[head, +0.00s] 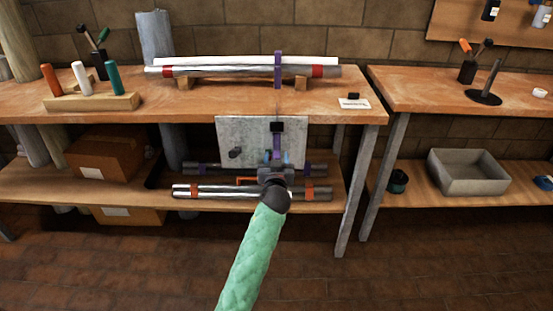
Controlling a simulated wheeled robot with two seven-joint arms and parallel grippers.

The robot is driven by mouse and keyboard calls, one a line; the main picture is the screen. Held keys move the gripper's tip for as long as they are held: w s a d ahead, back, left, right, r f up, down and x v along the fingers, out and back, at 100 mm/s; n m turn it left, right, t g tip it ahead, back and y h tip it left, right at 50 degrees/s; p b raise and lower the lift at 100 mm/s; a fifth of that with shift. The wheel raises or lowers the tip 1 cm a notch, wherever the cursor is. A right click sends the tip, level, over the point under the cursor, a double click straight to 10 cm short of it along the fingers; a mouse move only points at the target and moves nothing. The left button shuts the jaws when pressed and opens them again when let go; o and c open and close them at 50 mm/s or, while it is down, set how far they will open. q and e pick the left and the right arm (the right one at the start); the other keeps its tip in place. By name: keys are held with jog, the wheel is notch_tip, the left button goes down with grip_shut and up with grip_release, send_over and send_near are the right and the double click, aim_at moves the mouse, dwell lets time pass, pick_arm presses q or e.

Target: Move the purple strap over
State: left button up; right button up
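A purple strap (278,70) stands upright around a silver pole (220,70) and a white tube (220,61) on the bench top. A second purple piece (277,143) hangs below a black block (276,127) in front of a grey plate (235,135); whether it joins the upper strap is unclear. My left gripper (276,160), on the green-sleeved arm, points away from me at the lower end of this piece. Its fingers are small and partly hidden, so I cannot tell whether they hold it. My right gripper is out of view.
The pole rests on wooden blocks (187,83). A silver pole with orange bands (250,191) and a dark pole with purple bands (205,168) lie on the lower shelf near my gripper. A label card (354,103) lies at the bench's right. A grey bin (468,173) stands right.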

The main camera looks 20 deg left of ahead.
pick_arm(q)
jog(key=v, duration=0.7)
jog(key=shift+s, duration=0.4)
jog(key=shift+d, duration=0.1)
